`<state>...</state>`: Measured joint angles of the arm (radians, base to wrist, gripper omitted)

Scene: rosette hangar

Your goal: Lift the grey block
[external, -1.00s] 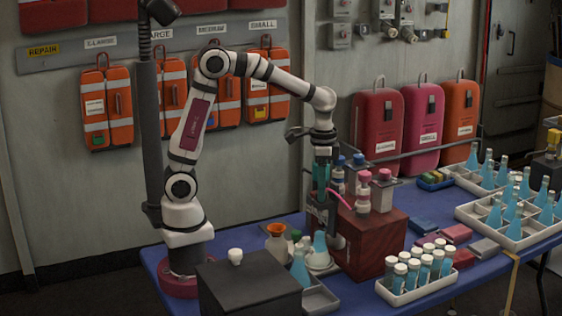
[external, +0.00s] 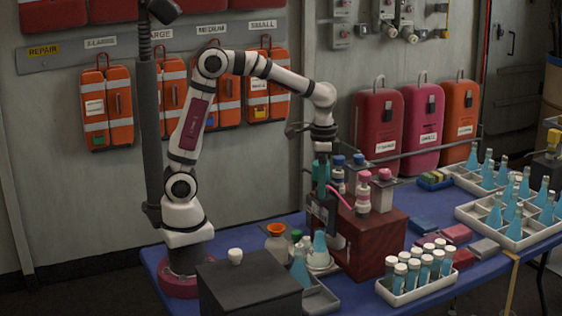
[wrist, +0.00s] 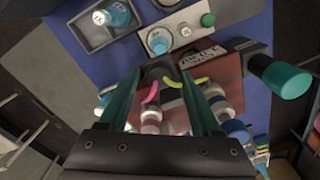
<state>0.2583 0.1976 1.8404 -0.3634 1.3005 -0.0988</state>
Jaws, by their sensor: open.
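The grey block (external: 485,249) lies flat on the blue table at the right, in front of the white bottle tray. It is a low rectangular block beside a dark red block (external: 463,258) and a pink-red block (external: 457,234). I cannot make it out in the wrist view. My gripper (external: 325,212) points down by the wooden red-brown box, well to the left of the grey block. In the wrist view my gripper (wrist: 161,78) has its two teal fingers apart, with no block between them.
The red-brown box (external: 372,250) carries several capped bottles close to my gripper. A white rack of vials (external: 408,296) stands in front of the blocks. A bottle tray (external: 525,236) is behind them. A blue block (external: 425,226) lies nearby. A dark box (external: 248,285) stands front left.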

